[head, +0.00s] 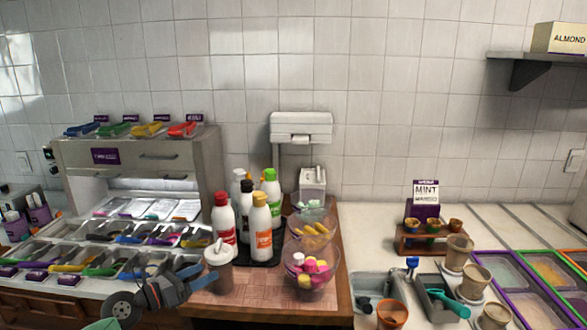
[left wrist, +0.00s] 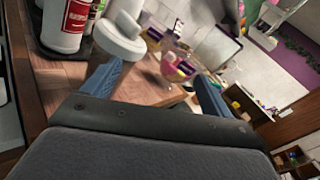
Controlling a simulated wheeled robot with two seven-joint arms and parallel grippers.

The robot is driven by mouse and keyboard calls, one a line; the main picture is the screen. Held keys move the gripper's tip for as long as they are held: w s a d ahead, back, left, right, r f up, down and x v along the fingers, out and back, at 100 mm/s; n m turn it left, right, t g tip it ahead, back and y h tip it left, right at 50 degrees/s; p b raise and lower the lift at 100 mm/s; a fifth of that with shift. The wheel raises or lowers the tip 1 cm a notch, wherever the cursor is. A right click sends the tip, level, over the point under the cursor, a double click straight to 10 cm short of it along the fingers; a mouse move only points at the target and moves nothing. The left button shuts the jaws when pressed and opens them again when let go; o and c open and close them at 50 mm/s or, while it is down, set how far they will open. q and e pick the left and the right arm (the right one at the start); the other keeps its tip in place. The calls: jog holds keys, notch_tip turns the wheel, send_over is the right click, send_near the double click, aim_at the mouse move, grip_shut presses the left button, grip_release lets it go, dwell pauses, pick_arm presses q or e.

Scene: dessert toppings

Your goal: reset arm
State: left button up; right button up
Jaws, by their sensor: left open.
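My left gripper (head: 196,274) is open and empty, low over the front left of the wooden counter (head: 245,298). In the left wrist view its two blue fingers (left wrist: 158,85) stand apart with nothing held between them. A white-lidded container (head: 218,257) stands just beyond the fingertips; in the left wrist view it shows near the left finger (left wrist: 120,38). I cannot tell whether they touch. My right gripper is not in view.
Several sauce bottles (head: 261,228) stand on a black tray behind the container. Glass bowls (head: 312,272) of toppings line the counter's right side. A topping station (head: 140,165) with scoops is at left. Pots, cups and a teal scoop (head: 447,302) are at right.

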pick_arm(q)
jog(key=s+a+f+n+t+y, duration=0.15)
jog(key=s+f+n+y, duration=0.65)
jog(key=n, duration=0.8)
jog(key=s+a+f+n+t+y, duration=0.1)
jog(key=s+a+f+n+y, duration=0.2)
jog(key=s+f+n+y, duration=0.95)
jog(key=s+d+f+n+g+h, duration=0.35)
jog(key=s+n+g, duration=0.2)
jog(key=s, duration=0.25)
jog(key=s+d+f+n+g+h, duration=0.2)
jog(key=s+d+n+g+h, duration=0.3)
jog(key=s, duration=0.3)
jog(key=s+d+f+g, duration=0.1)
jog(key=d+f, duration=0.1)
jog(key=f, duration=1.3)
jog(key=s+d+f+g, duration=0.2)
jog(key=d+f, duration=0.1)
jog(key=f, duration=1.3)
jog(key=shift+f+y, duration=0.2)
jog(key=shift+y, duration=0.1)
jog(key=shift+s, duration=0.1)
